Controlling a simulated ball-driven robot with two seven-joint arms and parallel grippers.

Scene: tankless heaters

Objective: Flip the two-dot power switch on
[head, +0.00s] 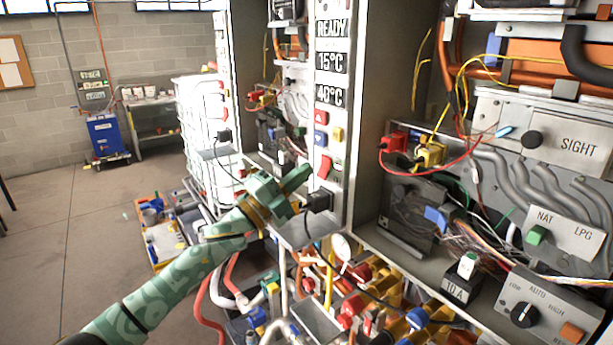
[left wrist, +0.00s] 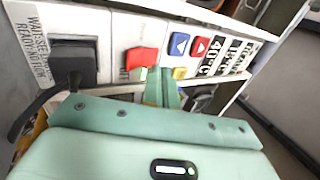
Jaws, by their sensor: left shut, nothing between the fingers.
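A red rocker switch (head: 325,167) sits on the white control strip (head: 330,120) of the heater at centre, below the blue and red buttons. It also shows in the left wrist view (left wrist: 141,60), above my fingers. No dots can be made out on it. My left gripper (head: 304,173) is green, shut and empty. Its tip is just left of the switch in the head view. In the left wrist view my shut fingers (left wrist: 163,85) reach toward the strip, just right of and below the switch; whether they touch it cannot be told. My right gripper is not in view.
A black plug (head: 319,200) with a cable sits just below the switch. A blue button (head: 320,138) and a red button (head: 321,117) are above it. Open heater bays with wires flank the strip. Pipes and valves crowd below. The floor at left is open.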

